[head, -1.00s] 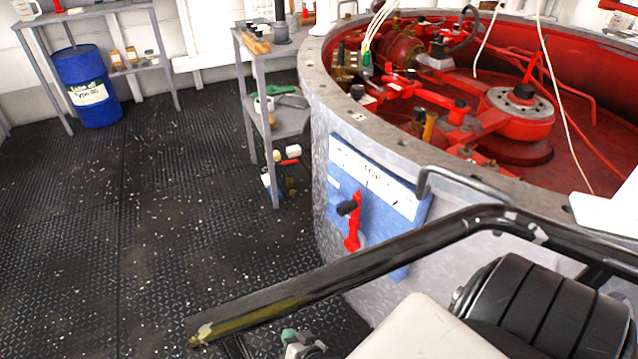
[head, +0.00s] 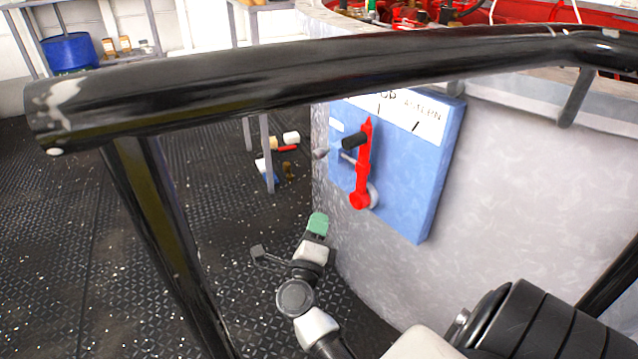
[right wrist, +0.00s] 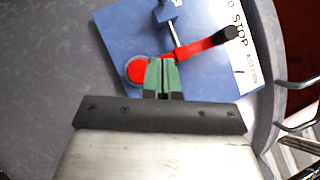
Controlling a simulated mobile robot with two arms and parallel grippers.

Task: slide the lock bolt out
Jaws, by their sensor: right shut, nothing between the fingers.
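The blue panel (head: 425,185) on the curved grey wall carries a red lever (head: 364,160) with a black knob. The lock bolt (head: 347,158) is a grey rod lying across behind the lever, in a blue bracket left of it. In the right wrist view the bolt (right wrist: 169,32) runs through the bracket and reaches the lever (right wrist: 195,48). My right gripper (head: 318,224) is below and left of the panel in the head view. In the right wrist view its green fingers (right wrist: 162,62) are together and empty, in front of the red pivot and lever. Contact cannot be told. My left gripper is out of view.
A black tubular rail (head: 300,75) crosses the head view above the panel, with a post down at the left. A blue drum (head: 70,52) stands at the back left. Small items lie under a grey table. The dark floor at left is mostly clear.

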